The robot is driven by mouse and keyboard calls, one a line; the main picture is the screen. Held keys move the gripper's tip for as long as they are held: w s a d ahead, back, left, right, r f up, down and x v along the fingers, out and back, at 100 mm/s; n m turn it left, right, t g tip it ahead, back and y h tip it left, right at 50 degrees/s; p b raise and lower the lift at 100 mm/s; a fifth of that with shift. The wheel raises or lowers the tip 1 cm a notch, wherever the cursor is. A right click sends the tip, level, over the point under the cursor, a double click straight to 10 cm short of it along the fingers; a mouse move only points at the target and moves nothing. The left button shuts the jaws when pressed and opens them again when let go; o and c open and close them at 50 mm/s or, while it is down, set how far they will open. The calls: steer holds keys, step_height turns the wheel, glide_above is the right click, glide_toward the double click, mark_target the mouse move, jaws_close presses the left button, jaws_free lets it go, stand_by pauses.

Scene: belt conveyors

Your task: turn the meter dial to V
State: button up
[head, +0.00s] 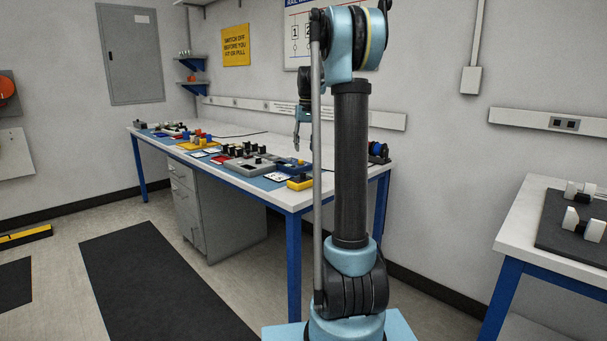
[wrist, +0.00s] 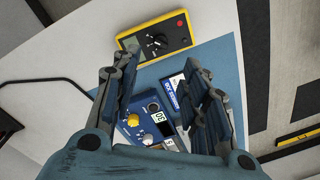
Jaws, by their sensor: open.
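The yellow meter (wrist: 184,28) lies at the top of the wrist view, with a black round dial (wrist: 157,41) on its dark face. Which mark the dial points at is too small to read. The meter also shows in the head view (head: 300,183) near the bench's front right corner. My gripper (wrist: 160,68) is open and empty, its fingers spread apart over the bench. The meter lies beyond the fingertips, and nothing touches the dial. In the head view my gripper (head: 298,142) hangs above the bench, partly behind my arm.
A blue device (wrist: 133,132) with a yellow knob and a display lies between my fingers, partly hidden. A blue and white card (wrist: 174,90) lies beside it. The bench (head: 290,200) holds several other devices leftward. A second table (head: 520,225) stands at the right.

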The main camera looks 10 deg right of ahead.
mark_target(303, 175)
steer(key=f, duration=1.1)
steer(key=shift+a+f, duration=0.25)
steer(key=shift+a, duration=0.05)
